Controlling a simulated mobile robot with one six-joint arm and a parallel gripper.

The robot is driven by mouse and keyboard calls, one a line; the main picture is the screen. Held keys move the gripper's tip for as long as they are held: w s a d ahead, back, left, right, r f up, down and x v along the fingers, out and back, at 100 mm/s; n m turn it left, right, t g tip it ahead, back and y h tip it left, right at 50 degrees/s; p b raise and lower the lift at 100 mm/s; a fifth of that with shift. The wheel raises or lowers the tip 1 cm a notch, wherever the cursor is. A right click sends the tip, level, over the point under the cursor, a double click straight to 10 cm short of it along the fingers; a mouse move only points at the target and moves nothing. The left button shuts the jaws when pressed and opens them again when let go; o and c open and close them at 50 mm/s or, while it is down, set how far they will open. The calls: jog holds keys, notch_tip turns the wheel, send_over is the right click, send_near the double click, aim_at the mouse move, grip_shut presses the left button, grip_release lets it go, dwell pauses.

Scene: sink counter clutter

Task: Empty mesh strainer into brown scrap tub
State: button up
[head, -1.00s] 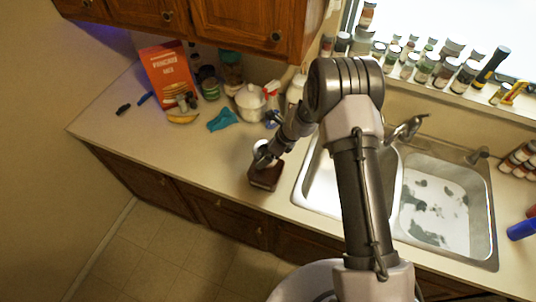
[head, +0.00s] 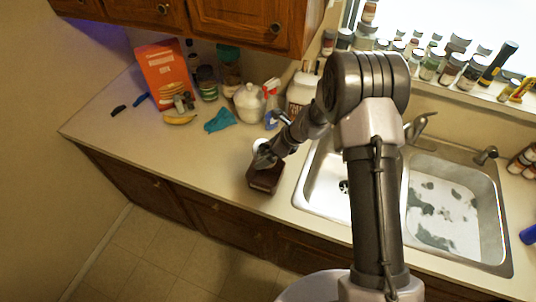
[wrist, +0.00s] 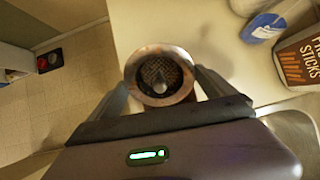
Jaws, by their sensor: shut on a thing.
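My gripper (wrist: 160,84) is shut on the mesh strainer (wrist: 160,75), whose round metallic rim and dark mesh show between the fingers in the wrist view. A small grey lump lies against the mesh; I cannot tell whether it is loose contents. In the head view my gripper (head: 264,158) is at the brown scrap tub (head: 265,180), which stands near the counter's front edge, left of the sink. A pale round edge (head: 261,146) shows beside the gripper, probably the strainer. The gripper hides part of the tub's opening, and the tub is not clear in the wrist view.
The double sink (head: 322,186) lies right of the tub. Jars line the windowsill. The counter left of the tub is clear.

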jog(key=shift+d+f+t+y+b, duration=0.2)
jog(key=shift+t+y+b, duration=0.6)
jog(key=shift+b, duration=3.2)
jog(key=y+b, duration=0.1)
jog(key=b, duration=0.2)
jog(key=y+b, duration=0.1)
jog(key=b, duration=0.2)
jog(key=y+b, duration=0.1)
jog(key=b, duration=0.2)
jog(key=shift+s+d+f+t+y, duration=0.1)
jog(key=shift+f+t+y, duration=0.15)
jog(key=shift+t+y, duration=0.15)
jog(key=y+b, duration=0.1)
jog(key=b, duration=0.2)
jog(key=t+y+b, duration=0.1)
jog(key=b, duration=0.3)
jog(key=y+b, duration=0.1)
jog(key=b, duration=0.2)
jog(key=shift+f+t+y, duration=0.3)
jog(key=shift+y, duration=0.1)
jog(key=y+b, duration=0.1)
jog(key=b, duration=0.4)
jog(key=t+y+b, duration=0.1)
jog(key=y+b, duration=0.1)
jog(key=b, duration=0.3)
jog(key=shift+f, duration=0.25)
jog(key=shift+t+y+b, duration=0.4)
jog(key=shift+y+b, duration=0.1)
jog(key=shift+b, duration=0.7)
